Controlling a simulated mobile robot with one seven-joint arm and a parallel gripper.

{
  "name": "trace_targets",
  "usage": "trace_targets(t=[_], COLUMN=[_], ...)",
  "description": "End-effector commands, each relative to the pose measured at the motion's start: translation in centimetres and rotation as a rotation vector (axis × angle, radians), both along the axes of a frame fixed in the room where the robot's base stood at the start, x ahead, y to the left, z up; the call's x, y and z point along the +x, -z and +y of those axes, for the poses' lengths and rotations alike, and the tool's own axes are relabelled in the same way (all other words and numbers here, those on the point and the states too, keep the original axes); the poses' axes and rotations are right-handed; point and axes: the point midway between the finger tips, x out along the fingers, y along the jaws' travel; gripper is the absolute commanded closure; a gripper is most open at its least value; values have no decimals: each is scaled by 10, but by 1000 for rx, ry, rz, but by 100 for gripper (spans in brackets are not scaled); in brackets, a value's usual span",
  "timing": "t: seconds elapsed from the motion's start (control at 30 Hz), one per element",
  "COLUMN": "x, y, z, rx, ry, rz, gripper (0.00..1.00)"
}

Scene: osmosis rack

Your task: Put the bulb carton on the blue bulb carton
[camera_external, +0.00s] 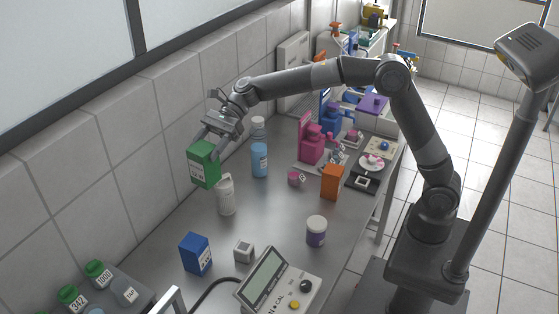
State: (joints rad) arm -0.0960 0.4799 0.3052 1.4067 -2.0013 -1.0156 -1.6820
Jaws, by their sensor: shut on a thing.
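A green bulb carton (203,167) is held in my gripper (213,146), well above the table near the tiled wall. My gripper is shut on its upper part. The blue bulb carton (195,255) stands on the near left part of the table, with nothing on top of it. The held carton is above and behind the blue carton in the picture, apart from it. An orange carton (331,183) stands upright farther right on the table.
A white ribbed bottle (225,195) stands close to the held carton. A blue bottle (260,160), a purple-white jar (316,231), a small white-grey box (244,251) and a control unit (277,283) share the table (275,215). Green-capped bottles (97,272) stand at lower left.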

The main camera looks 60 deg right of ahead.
Motion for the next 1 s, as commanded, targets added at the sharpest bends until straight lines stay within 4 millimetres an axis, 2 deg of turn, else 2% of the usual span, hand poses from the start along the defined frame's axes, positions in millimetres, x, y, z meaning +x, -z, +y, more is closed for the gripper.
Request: trace_targets(t=[0.27,0.5,0.63,0.8,1.0], x=[-14,-22,-25,-26,-26], y=[16,50,64,73,91], z=[37,91,115,130,131], rx=[-1,-1,-1,-1,-2], ry=[-87,-85,-84,-82,-80], rz=[1,3,1,-1,4], gripper=[67,67,67,67,67])
